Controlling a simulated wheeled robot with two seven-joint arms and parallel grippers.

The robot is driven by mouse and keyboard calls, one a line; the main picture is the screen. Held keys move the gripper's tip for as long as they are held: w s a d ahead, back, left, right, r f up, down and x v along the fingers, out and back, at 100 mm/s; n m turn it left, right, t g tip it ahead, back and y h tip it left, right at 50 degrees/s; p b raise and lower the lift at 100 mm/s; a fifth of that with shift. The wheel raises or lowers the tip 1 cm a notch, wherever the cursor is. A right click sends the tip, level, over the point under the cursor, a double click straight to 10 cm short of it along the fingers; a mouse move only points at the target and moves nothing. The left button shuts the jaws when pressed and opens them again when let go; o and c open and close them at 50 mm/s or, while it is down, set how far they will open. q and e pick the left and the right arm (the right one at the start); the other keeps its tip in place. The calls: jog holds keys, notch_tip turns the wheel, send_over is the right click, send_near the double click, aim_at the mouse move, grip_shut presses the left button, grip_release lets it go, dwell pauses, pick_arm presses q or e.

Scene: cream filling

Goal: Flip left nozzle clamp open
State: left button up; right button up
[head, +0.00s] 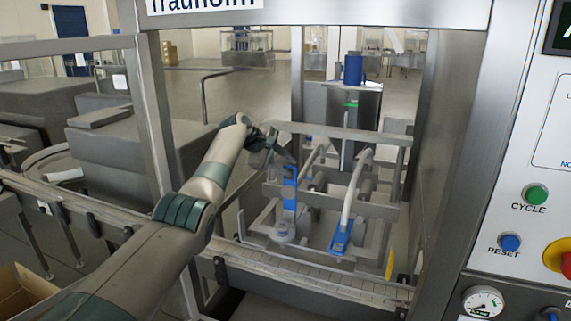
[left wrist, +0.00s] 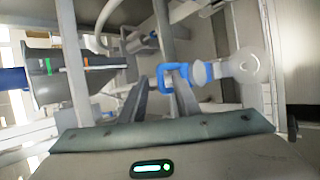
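The left nozzle clamp (head: 290,188) is a blue upright piece on the left filling nozzle (head: 284,230), which has a clear round end. In the left wrist view the clamp (left wrist: 176,73) shows as a blue loop beside the pale nozzle (left wrist: 243,67). My left gripper (head: 286,157) is beside the upper end of the clamp. In the left wrist view its fingers (left wrist: 160,93) are apart, with the blue loop at their tips, nearer the right finger. Whether they touch it is unclear. My right gripper is not in view.
The right nozzle has its own blue clamp (head: 341,238), lying lower. A metal crossbar (head: 345,132) runs above the nozzles, and a conveyor (head: 300,272) runs below. The machine's frame post (head: 455,150) and button panel stand at right.

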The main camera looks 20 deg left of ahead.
pick_arm(q)
jog(key=shift+a+f, duration=0.3)
jog(key=shift+s, duration=0.1)
jog(key=shift+s+a+r+b, duration=0.15)
jog(key=shift+a+r+b, duration=0.2)
jog(key=shift+b, duration=0.45)
jog(key=d+b+v, duration=0.1)
jog(key=b+v, duration=0.7)
jog(key=v, duration=0.8)
jog(key=shift+s+r, duration=0.2)
jog(key=shift+r, duration=0.25)
jog(key=shift+a, duration=0.1)
